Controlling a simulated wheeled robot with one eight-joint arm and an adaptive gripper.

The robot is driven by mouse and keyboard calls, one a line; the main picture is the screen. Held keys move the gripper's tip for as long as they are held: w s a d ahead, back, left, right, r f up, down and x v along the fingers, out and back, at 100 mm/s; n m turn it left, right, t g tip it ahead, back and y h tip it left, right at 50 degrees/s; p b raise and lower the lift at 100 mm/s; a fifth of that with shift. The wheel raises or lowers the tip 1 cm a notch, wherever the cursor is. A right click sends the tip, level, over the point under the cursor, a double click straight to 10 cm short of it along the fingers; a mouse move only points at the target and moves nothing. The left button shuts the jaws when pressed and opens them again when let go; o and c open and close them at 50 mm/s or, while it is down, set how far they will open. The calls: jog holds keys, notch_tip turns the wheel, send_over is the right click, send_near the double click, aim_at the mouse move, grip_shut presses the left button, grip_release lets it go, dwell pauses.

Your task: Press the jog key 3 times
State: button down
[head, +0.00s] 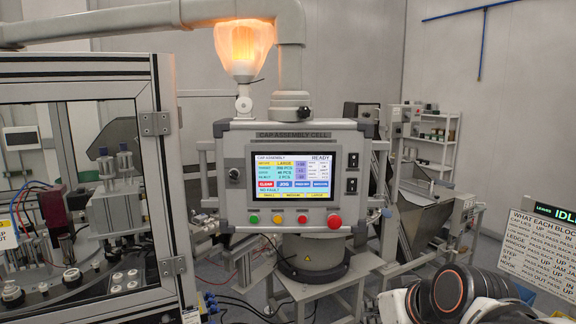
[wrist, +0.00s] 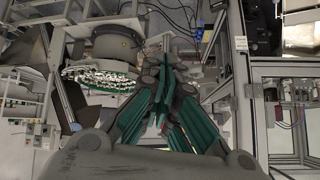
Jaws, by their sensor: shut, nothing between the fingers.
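The control panel (head: 291,178) of the cap assembly cell faces me in the middle of the head view. Its lit touchscreen (head: 293,160) reads READY at the top right. The jog key (head: 284,184) is a blue key marked JOG in the row near the screen's bottom, just right of the red CLEAR key (head: 265,184). My gripper (wrist: 160,100) shows in the wrist view with its green-padded fingers shut and empty. It is apart from the panel, and neither the screen nor the jog key can be made out in the wrist view.
A glass-walled machine (head: 160,180) stands at left. A sign board with an IDLE display (head: 555,213) is at right. My arm shows at the lower right. An orange lamp (head: 244,45) glows above.

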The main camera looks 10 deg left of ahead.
jog(key=w+a+r+n+y+p, duration=0.1)
jog(key=w+a+r+y+p, duration=0.1)
jog(key=w+a+r+p, duration=0.5)
jog(key=w+a+r+n+y+p, duration=0.2)
jog(key=w+a+r+p, duration=0.4)
jog(key=a, duration=0.6)
notch_tip(320, 180, up, 2)
jog(key=shift+w+r+y+p, duration=0.1)
jog(key=shift+w+y+p, duration=0.3)
jog(key=shift+p, duration=0.75)
